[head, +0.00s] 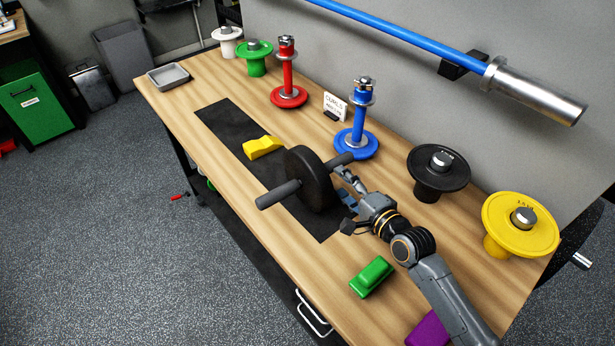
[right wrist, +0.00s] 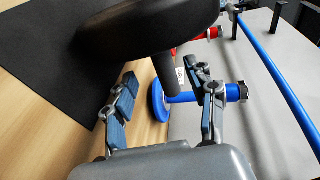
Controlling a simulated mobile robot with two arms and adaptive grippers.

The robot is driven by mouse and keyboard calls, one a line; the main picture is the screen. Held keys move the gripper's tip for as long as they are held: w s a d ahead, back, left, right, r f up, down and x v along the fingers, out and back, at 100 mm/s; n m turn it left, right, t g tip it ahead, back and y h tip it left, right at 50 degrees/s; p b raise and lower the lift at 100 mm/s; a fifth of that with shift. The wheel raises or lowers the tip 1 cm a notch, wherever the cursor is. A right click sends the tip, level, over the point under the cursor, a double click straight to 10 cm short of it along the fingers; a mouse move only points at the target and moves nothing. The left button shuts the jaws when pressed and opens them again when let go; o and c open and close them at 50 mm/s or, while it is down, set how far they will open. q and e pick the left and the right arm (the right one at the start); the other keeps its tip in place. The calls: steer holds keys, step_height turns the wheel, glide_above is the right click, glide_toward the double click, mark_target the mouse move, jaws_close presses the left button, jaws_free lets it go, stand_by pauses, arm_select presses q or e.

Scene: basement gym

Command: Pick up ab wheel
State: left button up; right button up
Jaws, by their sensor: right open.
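The black ab wheel (head: 308,181) stands upright on the dark mat on the wooden bench, with one grey handle toward the front left and the other toward the back right. It also shows large at the top of the right wrist view (right wrist: 150,28). My right gripper (head: 345,184) is open at the wheel's back-right side, beside the far handle. In the right wrist view, that handle (right wrist: 170,80) reaches into the gap between the two spread fingers (right wrist: 160,78). I cannot tell whether a finger touches it. My left gripper is out of view.
The black mat (head: 222,120) carries a yellow block (head: 263,147) left of the wheel. A blue stand (head: 357,140) is close behind my gripper; a red stand (head: 288,92) is farther left. A green block (head: 371,277) lies at the front. Black (head: 438,173) and yellow (head: 521,224) plate holders stand right.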

mark_target(331, 170)
steer(key=shift+x, duration=1.15)
steer(key=shift+d+p+x, duration=0.2)
steer(key=shift+p+x, duration=0.3)
steer(key=shift+x, duration=2.3)
steer(key=shift+w, duration=0.1)
steer(key=shift+r, duration=0.1)
jaws_close()
steer(key=shift+r, duration=0.1)
